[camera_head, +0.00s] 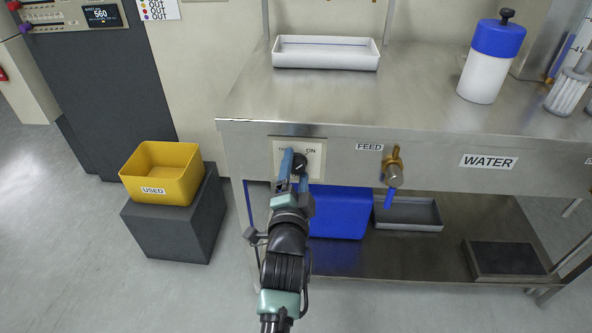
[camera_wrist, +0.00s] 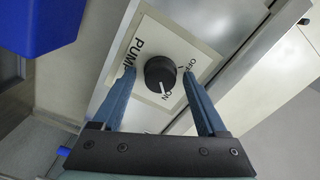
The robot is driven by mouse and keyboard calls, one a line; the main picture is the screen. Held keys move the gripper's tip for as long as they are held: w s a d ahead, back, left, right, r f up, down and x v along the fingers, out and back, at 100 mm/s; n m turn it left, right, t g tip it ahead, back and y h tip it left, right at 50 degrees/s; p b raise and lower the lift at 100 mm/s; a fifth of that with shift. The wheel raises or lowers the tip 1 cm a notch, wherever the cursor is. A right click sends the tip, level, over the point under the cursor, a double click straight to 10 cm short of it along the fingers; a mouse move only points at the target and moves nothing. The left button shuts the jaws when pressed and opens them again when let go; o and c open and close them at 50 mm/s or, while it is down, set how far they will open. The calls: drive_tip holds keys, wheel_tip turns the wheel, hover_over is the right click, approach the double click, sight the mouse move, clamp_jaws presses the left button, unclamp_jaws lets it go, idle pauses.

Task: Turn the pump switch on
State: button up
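The pump switch is a round black knob (camera_wrist: 160,74) on a pale label plate (camera_wrist: 140,35) marked PUMP, OFF and ON. In the head view the plate (camera_head: 318,160) is on the front apron of the steel bench, and the knob (camera_head: 299,162) is partly covered by my gripper (camera_head: 293,156). The knob carries a white pointer line, which points toward the lower part of the wrist view. My gripper (camera_wrist: 159,73) is open, its two blue fingers on either side of the knob with small gaps visible; whether either touches it is unclear.
A brass FEED valve (camera_head: 394,168) sticks out right of the switch. A blue bin (camera_head: 340,212) and a grey tray (camera_head: 408,228) are on the lower shelf. A yellow USED bin (camera_head: 150,200) stands on a dark block at left. A white tray (camera_head: 326,62) is on the bench top.

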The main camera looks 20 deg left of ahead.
drive_tip(key=shift+s, duration=0.1)
drive_tip(key=v, duration=1.2)
drive_tip(key=shift+s, duration=0.4)
drive_tip(key=shift+d, duration=0.15)
drive_tip(key=w+d+r+n+t+h, duration=0.1)
drive_tip(key=d+r+t+h, duration=0.15)
drive_tip(key=r, duration=0.95)
drive_tip(key=w+d+r+n+t+h, duration=0.15)
drive_tip(key=d+r, duration=0.25)
drive_tip(key=r, duration=0.8)
drive_tip(key=s+d+r+n+t, duration=0.2)
drive_tip(key=s+d+r, duration=0.15)
drive_tip(key=r, duration=0.45)
drive_tip(key=s+d+r+n+t+h, duration=0.1)
drive_tip(key=s+d+r+n+t, duration=0.2)
drive_tip(key=r, duration=0.4)
drive_tip(key=s+d+r+n+t, duration=0.1)
drive_tip(key=s+d+r+n, duration=0.1)
drive_tip(key=s+r, duration=0.45)
wheel_tip(320, 180, up, 38)
drive_tip(key=w+p, duration=0.1)
drive_tip(key=p, duration=3.5)
drive_tip(key=shift+w+p, duration=0.25)
drive_tip(key=shift+p, duration=0.15)
